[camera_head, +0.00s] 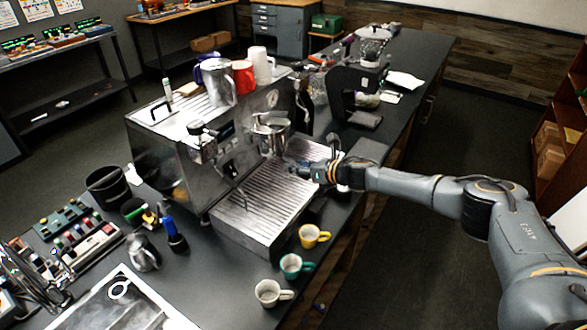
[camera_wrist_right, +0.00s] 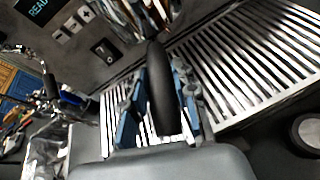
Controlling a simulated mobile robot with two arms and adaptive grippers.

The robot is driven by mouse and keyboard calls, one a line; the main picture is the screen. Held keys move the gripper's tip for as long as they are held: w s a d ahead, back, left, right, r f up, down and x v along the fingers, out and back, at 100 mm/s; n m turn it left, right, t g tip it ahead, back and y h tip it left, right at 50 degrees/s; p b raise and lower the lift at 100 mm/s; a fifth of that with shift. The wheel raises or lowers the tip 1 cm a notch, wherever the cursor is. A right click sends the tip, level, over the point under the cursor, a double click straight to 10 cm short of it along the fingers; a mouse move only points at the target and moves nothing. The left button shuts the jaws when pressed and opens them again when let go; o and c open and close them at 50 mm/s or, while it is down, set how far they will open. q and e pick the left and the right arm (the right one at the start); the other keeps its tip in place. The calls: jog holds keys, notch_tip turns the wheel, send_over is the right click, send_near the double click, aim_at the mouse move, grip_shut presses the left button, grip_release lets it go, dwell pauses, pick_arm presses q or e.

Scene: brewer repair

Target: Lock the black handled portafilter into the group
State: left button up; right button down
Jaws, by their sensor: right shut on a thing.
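The espresso machine (camera_head: 185,150) stands on the dark bench, its metal group (camera_head: 270,130) on the front above the slatted drip tray (camera_head: 240,213). My right gripper (camera_head: 318,173) reaches in from the right, over the tray and lower than the group. In the right wrist view its blue-padded fingers (camera_wrist_right: 160,108) are shut on the black handle (camera_wrist_right: 160,85) of the portafilter. The handle points up the picture toward blurred metal parts. The portafilter's head is not clear, so I cannot tell whether it sits in the group. My left gripper is not in view.
Yellow (camera_head: 311,236), green (camera_head: 293,266) and white (camera_head: 270,292) cups stand in front of the tray. A black grinder (camera_head: 350,95) stands beyond the machine. A black bin (camera_head: 108,187) and a metal pitcher (camera_head: 142,252) are at the left. The floor right of the bench is clear.

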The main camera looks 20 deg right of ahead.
jog(key=shift+w+d+r+n+g+y+b, duration=0.1)
jog(key=shift+w+d+n+g+y+b, duration=0.25)
jog(key=shift+d+n+y+b, duration=0.3)
jog(key=n+y+b, duration=0.1)
jog(key=b, duration=0.2)
jog(key=w+d+g+b, duration=0.1)
jog(key=b, duration=0.2)
jog(key=shift+d+r+n+g+y, duration=0.1)
jog(key=shift+r+n+g+y, duration=0.15)
jog(key=shift+n+y, duration=0.1)
